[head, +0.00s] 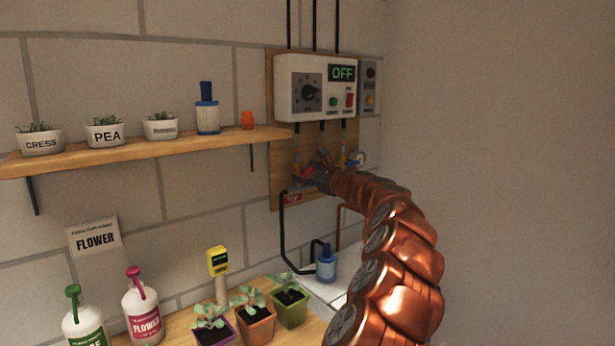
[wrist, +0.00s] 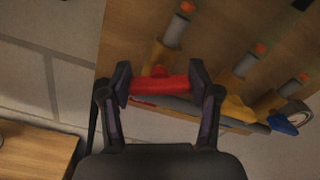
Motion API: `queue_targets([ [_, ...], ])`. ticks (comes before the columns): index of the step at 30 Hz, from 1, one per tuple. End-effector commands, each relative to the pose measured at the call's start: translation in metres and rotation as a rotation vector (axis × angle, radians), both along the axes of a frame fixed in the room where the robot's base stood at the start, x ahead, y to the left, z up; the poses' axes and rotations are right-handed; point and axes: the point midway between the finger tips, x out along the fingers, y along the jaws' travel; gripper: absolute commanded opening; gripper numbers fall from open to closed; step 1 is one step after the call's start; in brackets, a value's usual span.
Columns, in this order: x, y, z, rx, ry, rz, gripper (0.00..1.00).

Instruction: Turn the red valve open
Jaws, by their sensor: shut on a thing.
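The red valve handle (wrist: 160,86) is between the two fingers of my gripper (wrist: 161,82) in the wrist view. My gripper is shut on it, with a finger pad at each end. The handle lies crosswise in the picture, in front of a grey pipe on the wooden board (wrist: 128,40). In the head view my gripper (head: 317,176) is at the lower part of the board, below the control box, and my arm hides part of the valves. Little of the red handle (head: 307,172) shows there.
A yellow handle (wrist: 238,108) and a blue handle (wrist: 284,123) are right of the red one, near a round gauge (wrist: 295,114). The control box (head: 315,88) above reads OFF. A shelf (head: 150,150) with pots is left; seedlings (head: 255,315) stand below.

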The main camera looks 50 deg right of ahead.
Motion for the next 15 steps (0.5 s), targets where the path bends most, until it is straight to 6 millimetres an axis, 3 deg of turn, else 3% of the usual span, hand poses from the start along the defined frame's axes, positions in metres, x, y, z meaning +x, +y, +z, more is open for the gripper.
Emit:
queue_targets([
  [15,0.0003,0.0021,-0.0059,-0.488,0.052,0.0,0.27],
])
